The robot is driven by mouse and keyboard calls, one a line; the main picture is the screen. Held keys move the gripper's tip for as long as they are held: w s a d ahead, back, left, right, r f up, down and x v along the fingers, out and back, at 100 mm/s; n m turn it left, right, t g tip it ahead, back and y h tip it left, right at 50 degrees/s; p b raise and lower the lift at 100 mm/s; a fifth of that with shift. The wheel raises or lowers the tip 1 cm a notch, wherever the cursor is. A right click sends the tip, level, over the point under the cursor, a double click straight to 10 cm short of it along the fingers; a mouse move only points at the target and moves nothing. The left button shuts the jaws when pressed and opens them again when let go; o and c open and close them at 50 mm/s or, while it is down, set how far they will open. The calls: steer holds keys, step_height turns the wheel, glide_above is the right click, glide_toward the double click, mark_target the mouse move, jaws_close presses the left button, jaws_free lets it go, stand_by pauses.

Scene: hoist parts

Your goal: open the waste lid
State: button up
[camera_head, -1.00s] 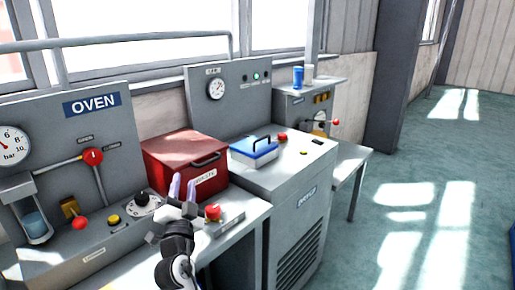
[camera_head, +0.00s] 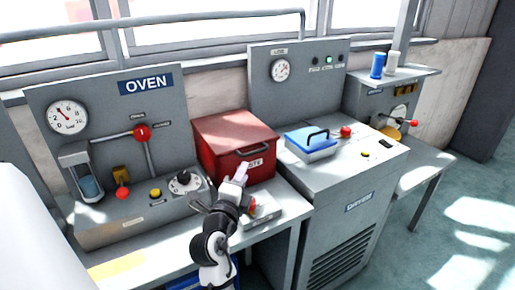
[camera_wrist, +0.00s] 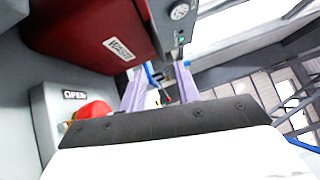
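The red waste bin (camera_head: 238,172) stands on the grey bench right of the oven. Its red lid (camera_head: 232,131) is closed, with a dark handle (camera_head: 252,150) along the front and a white label below. My gripper (camera_head: 241,172) is in front of the bin, just below the handle, and partly covers the label. In the wrist view my gripper (camera_wrist: 158,85) has its two pale fingers apart with nothing between them. The bin (camera_wrist: 85,25) fills the upper left there, beside the fingers; its handle is not clear in that view.
A red button (camera_wrist: 92,110) on a box marked OPEN is close to my gripper. The oven panel (camera_head: 110,110) with gauge and knobs is at left. A blue-lidded box (camera_head: 312,142) sits on the grey cabinet at right. A blue cup (camera_head: 377,65) stands on a shelf.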

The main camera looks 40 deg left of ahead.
mark_target(254, 151)
steer(key=p+x, duration=0.3)
steer(key=x, duration=0.7)
jaws_close()
